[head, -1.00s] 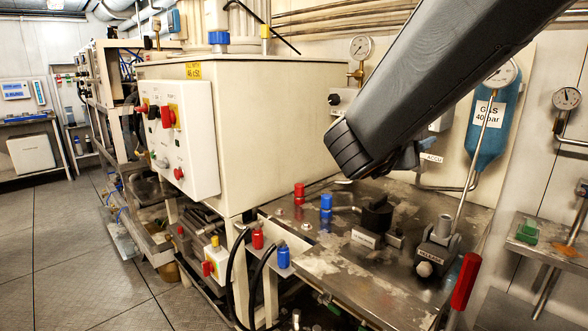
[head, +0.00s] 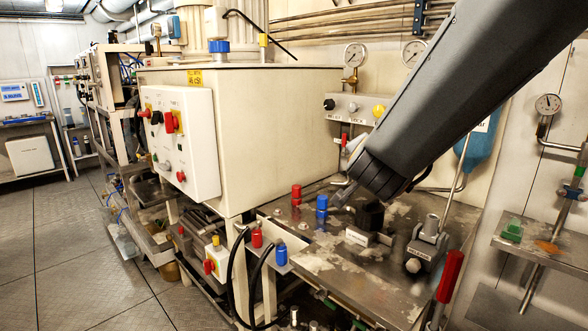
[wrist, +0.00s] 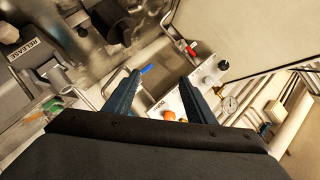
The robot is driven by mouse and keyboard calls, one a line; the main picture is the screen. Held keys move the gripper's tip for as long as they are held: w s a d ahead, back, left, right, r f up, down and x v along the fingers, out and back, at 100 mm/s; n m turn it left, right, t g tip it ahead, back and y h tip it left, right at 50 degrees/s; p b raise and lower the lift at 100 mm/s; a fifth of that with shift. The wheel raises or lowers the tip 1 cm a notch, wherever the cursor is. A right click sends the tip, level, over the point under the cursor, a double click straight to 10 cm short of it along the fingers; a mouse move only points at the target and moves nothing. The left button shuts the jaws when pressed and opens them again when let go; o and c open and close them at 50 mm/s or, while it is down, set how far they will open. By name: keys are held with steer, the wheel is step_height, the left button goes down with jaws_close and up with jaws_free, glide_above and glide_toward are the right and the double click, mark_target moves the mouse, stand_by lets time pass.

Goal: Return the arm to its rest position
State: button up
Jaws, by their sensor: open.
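My arm (head: 450,90) reaches in from the top right of the head view, its dark end over the steel bench (head: 330,265). In the wrist view my gripper (wrist: 160,82) shows two dark blue fingers spread apart. They are open, with nothing held between them. In the head view the fingers are mostly hidden by my arm. A blue-tipped part (wrist: 147,69) shows close to the left finger in the wrist view; I cannot tell its distance.
Red (head: 297,192) and blue (head: 322,205) capped fittings, a black block (head: 371,213) and a red-handled lever (head: 450,277) stand on the bench near my arm. A valve panel (head: 352,108) with gauges is behind. A large cream tank (head: 270,120) stands left. Floor is clear at left.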

steer(key=s+a+f+n+g+y+p, duration=0.2)
steer(key=s+f+n+g+y+p, duration=0.15)
steer(key=s+f+n+g, duration=0.95)
steer(key=s+d+f, duration=0.1)
steer(key=s+f, duration=0.1)
steer(key=s, duration=0.5)
steer(key=s+d+f, duration=0.1)
steer(key=s+d, duration=0.1)
steer(key=s, duration=0.5)
steer(key=shift+d+f+g, duration=0.2)
steer(key=shift+f+g, duration=0.1)
steer(key=shift+f, duration=0.1)
